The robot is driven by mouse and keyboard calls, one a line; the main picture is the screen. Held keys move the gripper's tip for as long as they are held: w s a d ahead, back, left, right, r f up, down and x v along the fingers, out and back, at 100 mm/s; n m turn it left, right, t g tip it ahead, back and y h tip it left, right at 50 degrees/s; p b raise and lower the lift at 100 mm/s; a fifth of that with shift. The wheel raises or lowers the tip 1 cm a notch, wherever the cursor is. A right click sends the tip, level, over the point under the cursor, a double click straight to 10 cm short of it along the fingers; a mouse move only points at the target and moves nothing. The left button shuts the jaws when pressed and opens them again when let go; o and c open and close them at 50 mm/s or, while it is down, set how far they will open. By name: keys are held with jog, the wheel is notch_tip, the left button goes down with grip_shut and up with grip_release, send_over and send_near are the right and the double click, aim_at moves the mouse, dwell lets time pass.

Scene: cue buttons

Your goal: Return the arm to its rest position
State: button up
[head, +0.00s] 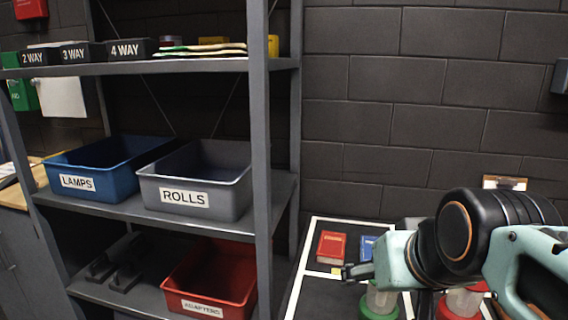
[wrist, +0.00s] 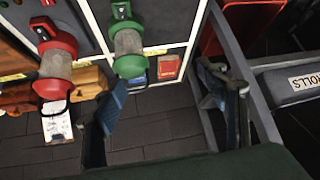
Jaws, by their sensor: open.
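My arm reaches in from the right edge in the head view. My gripper (head: 356,271) is in front of the panel with white edges, right of the shelf rack. In the wrist view, my gripper (wrist: 165,92) has its two fingers wide apart with nothing held between them. A red book-like block (wrist: 168,67) and a green-capped lantern (wrist: 130,50) show beyond the fingers. A red-capped lantern (wrist: 54,72) hangs farther left. My gripper and arm hide part of the panel in the head view.
The metal rack (head: 262,130) stands left of my arm. It carries a blue LAMPS bin (head: 78,182), a grey ROLLS bin (head: 183,199) and a red bin (head: 203,305). The dark block wall (head: 400,90) is behind. Space above my arm looks clear.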

jog(key=s+a+f+g, duration=0.2)
jog(key=s+f, duration=0.3)
jog(key=f, duration=0.1)
notch_tip(320, 180, up, 19)
jog(key=s+p, duration=0.1)
jog(key=p, duration=1.8)
jog(key=shift+s+r+g+p, duration=0.2)
jog(key=shift+g+p, duration=0.1)
jog(key=shift+d, duration=0.1)
